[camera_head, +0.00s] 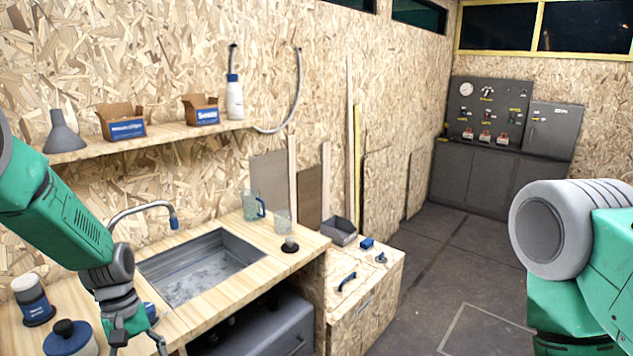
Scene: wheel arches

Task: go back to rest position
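My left arm comes in from the left, and its gripper (137,343) hangs low over the wooden counter (284,262), in front of the sink's near left corner. Its fingers point down and stand apart, with nothing seen between them. A small blue object (150,311) is partly hidden behind the gripper. My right arm shows only as large green and grey links at the right edge. Its gripper is outside the picture.
A sink (195,268) with a curved tap (140,208) is set in the counter. A dark jar (32,300) and a blue lidded pot (70,338) stand left of my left gripper. A wooden chest (372,285) stands beyond the counter. Open floor (450,265) lies to the right.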

